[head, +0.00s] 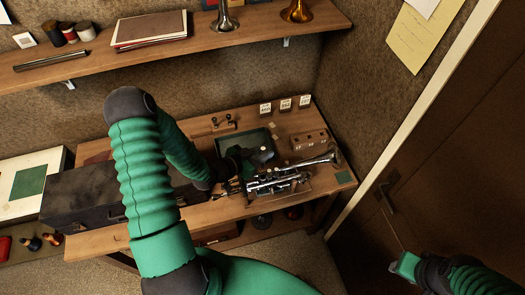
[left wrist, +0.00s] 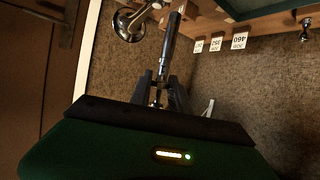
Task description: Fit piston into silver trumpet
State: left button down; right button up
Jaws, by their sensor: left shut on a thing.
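The silver trumpet (head: 282,181) lies on the right part of the workbench, its bell (head: 332,156) pointing right. Its bell also shows at the top of the left wrist view (left wrist: 128,27). My left gripper (head: 250,158) is over the bench, just behind the trumpet and in front of the green tray. In the left wrist view its fingers (left wrist: 160,96) are shut on a slim, dark metallic cylinder, the piston (left wrist: 171,42), which sticks out past the fingertips. Whether the piston touches the trumpet cannot be told. My right gripper (head: 398,255) is at the lower right, away from the bench, its fingers unclear.
A green tray (head: 262,134) and a wooden block (head: 310,140) stand behind the trumpet. Small number cards (head: 286,104) stand at the bench's back edge. A dark case (head: 85,198) fills the left side. A shelf (head: 240,38) runs above; a door (head: 450,150) is at right.

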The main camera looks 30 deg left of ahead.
aim_at(263, 168)
pick_arm(q)
jog(key=f+b, duration=0.4)
jog(key=f, duration=0.1)
jog(key=shift+s+d+f, duration=0.1)
jog(key=shift+d, duration=0.25)
jog(key=shift+a+f, duration=0.1)
jog(key=shift+a, duration=0.3)
jog(key=shift+s+d, duration=0.15)
jog(key=shift+d, duration=0.1)
jog(key=shift+d, duration=0.2)
jog(key=shift+a+b, duration=0.25)
jog(key=shift+b, duration=0.1)
